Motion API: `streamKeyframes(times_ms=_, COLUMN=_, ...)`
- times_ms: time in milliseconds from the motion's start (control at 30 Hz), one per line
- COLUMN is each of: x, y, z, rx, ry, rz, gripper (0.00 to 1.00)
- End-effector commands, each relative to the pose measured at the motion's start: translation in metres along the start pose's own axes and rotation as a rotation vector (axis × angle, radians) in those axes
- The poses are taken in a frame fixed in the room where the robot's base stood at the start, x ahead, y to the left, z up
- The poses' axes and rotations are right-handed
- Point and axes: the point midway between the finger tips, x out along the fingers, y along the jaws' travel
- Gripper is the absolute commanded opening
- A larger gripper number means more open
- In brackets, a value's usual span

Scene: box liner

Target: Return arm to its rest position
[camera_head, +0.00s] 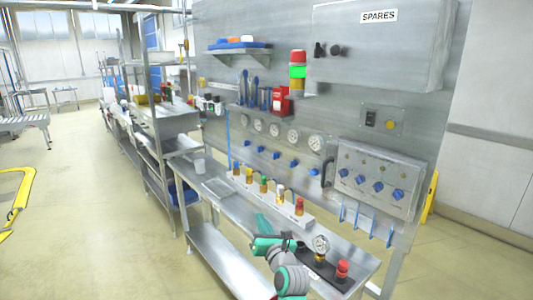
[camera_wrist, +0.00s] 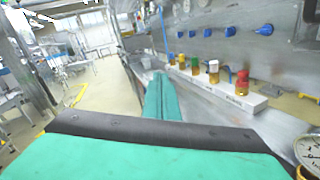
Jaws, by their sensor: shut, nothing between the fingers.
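My gripper (camera_wrist: 159,78) shows in the wrist view as two teal fingers pressed together, pointing away over the steel bench, with nothing between them. In the head view my gripper (camera_head: 262,222) and the teal and grey arm links behind it are low in the middle, above the front of the bench (camera_head: 232,215). The arm is bent, and its lower part runs out of the bottom of the picture. Parts of the bench are hidden behind it.
A white rack (camera_head: 285,204) of several colour-capped bottles stands along the bench. A black plate with a gauge (camera_head: 321,246) and a red-topped part (camera_head: 342,269) lies close right of my arm. A panel with valves rises behind. The floor (camera_head: 90,220) at left is clear.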

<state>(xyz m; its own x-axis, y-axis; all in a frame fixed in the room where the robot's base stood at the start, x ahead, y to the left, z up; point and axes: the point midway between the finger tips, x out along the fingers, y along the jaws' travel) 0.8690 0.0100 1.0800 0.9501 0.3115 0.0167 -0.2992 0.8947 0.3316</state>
Motion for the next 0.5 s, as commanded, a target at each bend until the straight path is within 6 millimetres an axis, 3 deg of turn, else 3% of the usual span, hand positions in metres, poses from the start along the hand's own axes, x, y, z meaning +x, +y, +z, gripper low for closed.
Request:
streamKeyframes(times_ms=33, x=-0.011, y=0.010, z=-0.025, rx=0.071, ry=0.005, rz=0.032, gripper=0.00)
streamKeyframes(times_ms=200, x=-0.050, y=0.044, z=-0.084, rx=0.311, ry=0.006, rz=0.134, gripper=0.00)
streamKeyframes(times_ms=500, x=-0.135, y=0.088, z=-0.157, rx=0.744, ry=-0.012, rz=0.246, gripper=0.00)
